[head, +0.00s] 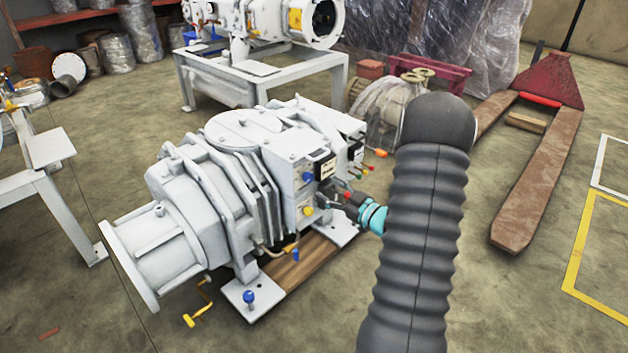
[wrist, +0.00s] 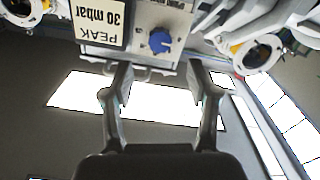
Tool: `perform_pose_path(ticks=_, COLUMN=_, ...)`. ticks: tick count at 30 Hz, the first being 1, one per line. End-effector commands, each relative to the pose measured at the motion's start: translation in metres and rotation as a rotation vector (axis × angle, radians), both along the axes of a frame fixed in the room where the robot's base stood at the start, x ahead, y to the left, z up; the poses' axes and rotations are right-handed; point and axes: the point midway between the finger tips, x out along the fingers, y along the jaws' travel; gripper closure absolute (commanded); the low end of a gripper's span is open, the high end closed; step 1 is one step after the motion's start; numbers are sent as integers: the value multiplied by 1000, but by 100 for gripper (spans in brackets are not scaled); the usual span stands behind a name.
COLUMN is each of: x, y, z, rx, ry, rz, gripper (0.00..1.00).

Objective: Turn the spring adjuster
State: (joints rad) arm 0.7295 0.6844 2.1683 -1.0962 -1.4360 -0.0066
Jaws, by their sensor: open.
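The white screw vacuum machine (head: 225,165) sits on a wooden base, its control end facing my arm. A blue knob (head: 307,177), beside a small label, and a yellow knob (head: 307,210) show on that end. In the wrist view, a blue knob (wrist: 160,40) on a grey plate lies just beyond my open fingertips, next to an upside-down label (wrist: 101,22) reading "PEAK 30 mbar". I cannot tell for certain which part is the spring adjuster. My gripper (wrist: 160,75) is open and empty, with a gap between its fingers and the knob. In the head view, my arm partly hides it.
A second machine on a white stand (head: 262,70) is behind. A red pallet jack (head: 530,125) lies at right; the floor between is mostly clear.

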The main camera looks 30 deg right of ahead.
Motion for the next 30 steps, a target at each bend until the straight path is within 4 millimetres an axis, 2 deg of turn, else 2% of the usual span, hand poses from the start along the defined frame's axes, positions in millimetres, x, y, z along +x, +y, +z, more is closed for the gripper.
perform_pose_path(ticks=6, x=37, y=14, z=0, rx=0, ry=0, rz=2, gripper=41)
perform_pose_path(ticks=12, x=59, y=22, z=0, rx=0, ry=0, rz=1, gripper=41)
perform_pose_path(ticks=25, x=66, y=24, z=0, rx=1, ry=1, rz=-1, gripper=41)
perform_pose_path(ticks=30, x=66, y=24, z=0, rx=1, ry=1, rz=-1, gripper=83)
